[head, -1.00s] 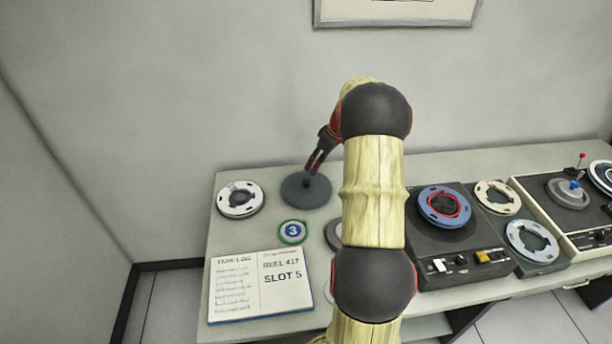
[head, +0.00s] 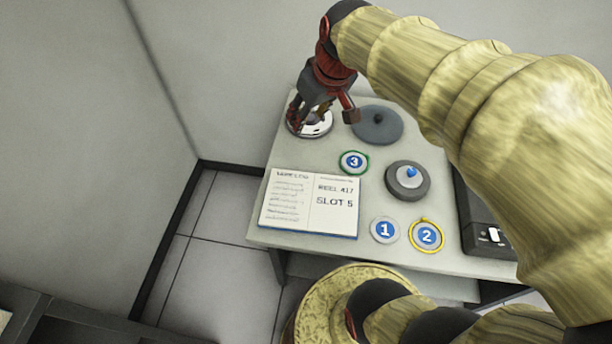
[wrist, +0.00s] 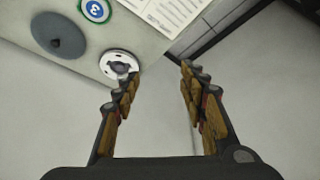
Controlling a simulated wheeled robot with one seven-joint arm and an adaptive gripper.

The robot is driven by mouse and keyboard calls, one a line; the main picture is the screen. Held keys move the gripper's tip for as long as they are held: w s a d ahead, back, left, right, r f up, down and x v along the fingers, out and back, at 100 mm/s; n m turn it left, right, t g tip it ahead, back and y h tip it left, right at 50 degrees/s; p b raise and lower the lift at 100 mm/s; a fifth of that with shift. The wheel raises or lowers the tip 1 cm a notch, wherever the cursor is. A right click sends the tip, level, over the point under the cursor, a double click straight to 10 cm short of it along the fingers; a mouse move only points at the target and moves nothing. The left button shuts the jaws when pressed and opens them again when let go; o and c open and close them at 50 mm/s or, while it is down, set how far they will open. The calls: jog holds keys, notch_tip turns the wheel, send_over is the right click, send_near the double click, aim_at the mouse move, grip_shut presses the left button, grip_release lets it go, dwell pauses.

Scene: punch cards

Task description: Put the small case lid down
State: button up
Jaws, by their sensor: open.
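A dark grey round lid with a centre knob, which I take for the small case lid (head: 377,125), lies flat at the back of the table. It also shows at the upper left of the wrist view (wrist: 47,30). My gripper (head: 324,111) is open, left of the lid and apart from it, in front of a white reel (head: 310,124) in the head view. In the wrist view, the gripper (wrist: 160,82) has nothing between its fingers, and the reel (wrist: 118,62) shows just beyond the left fingertip. The gripper's height above the reel is hard to tell.
An open log book (head: 309,203) reads REEL 417, SLOT 5. Round labels 3 (head: 354,162), 1 (head: 385,230) and 2 (head: 427,236) lie nearby. My arm hides the table's right part.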

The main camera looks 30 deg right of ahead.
jog(key=s+a+f, duration=0.1)
jog(key=s+a, duration=0.7)
jog(key=s, duration=0.5)
jog(key=shift+a+f+m+t, duration=0.25)
jog(key=shift+f+m+t, duration=0.05)
jog(key=shift+t, duration=0.1)
